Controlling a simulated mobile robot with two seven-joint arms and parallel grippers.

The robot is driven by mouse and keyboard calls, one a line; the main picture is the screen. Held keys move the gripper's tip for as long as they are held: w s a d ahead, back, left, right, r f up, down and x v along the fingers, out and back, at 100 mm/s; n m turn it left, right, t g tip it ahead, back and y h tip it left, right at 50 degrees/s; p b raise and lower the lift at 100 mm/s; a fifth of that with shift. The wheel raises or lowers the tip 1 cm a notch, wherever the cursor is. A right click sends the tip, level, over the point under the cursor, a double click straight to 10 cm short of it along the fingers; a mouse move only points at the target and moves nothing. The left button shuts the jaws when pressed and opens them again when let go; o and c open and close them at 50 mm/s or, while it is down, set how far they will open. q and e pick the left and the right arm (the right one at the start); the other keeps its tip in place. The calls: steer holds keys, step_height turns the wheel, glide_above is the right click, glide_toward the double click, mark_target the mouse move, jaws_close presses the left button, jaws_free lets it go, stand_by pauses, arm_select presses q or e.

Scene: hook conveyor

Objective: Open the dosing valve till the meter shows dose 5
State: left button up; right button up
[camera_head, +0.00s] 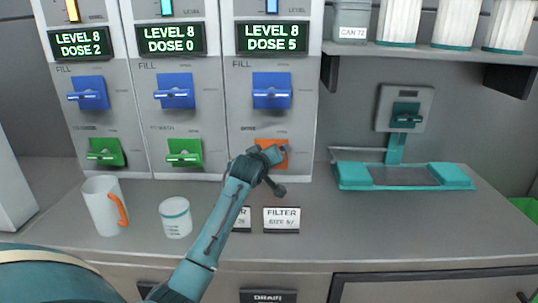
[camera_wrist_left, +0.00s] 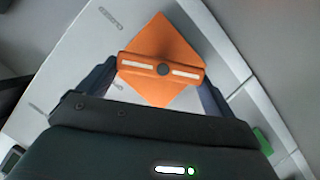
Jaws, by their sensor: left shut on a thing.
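The right-hand dosing column has an orange valve (camera_head: 283,158) low on its front; its plate and bar handle fill the middle of the left wrist view (camera_wrist_left: 161,70). In the wrist view the plate looks tilted in the picture. The meter (camera_head: 272,38) above that column reads LEVEL 8, DOSE 5. My left gripper (camera_head: 270,156) reaches in from the lower left and is shut on the orange valve handle, one finger at each end of the bar. The arm partly hides the valve in the head view. My right gripper is not in view.
Two more columns stand left, with meters reading DOSE 2 (camera_head: 80,43) and DOSE 0 (camera_head: 171,39). Blue levers and green valves are on them. A white mug (camera_head: 101,204), a white cup (camera_head: 175,217) and a FILTER sign (camera_head: 281,220) stand on the counter. A teal scale-like device (camera_head: 404,176) is right.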

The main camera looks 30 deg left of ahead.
arm_select(q)
steer(key=shift+a+n, duration=0.1)
steer(key=shift+n, duration=0.3)
steer(key=shift+f+t, duration=0.1)
steer(key=shift+t, duration=0.2)
steer(key=o, duration=0.7)
steer(key=shift+s, duration=0.1)
steer(key=p+v, duration=0.1)
steer(key=v, duration=1.2)
steer(key=shift+p, duration=0.35)
steer(key=shift+a, duration=0.15)
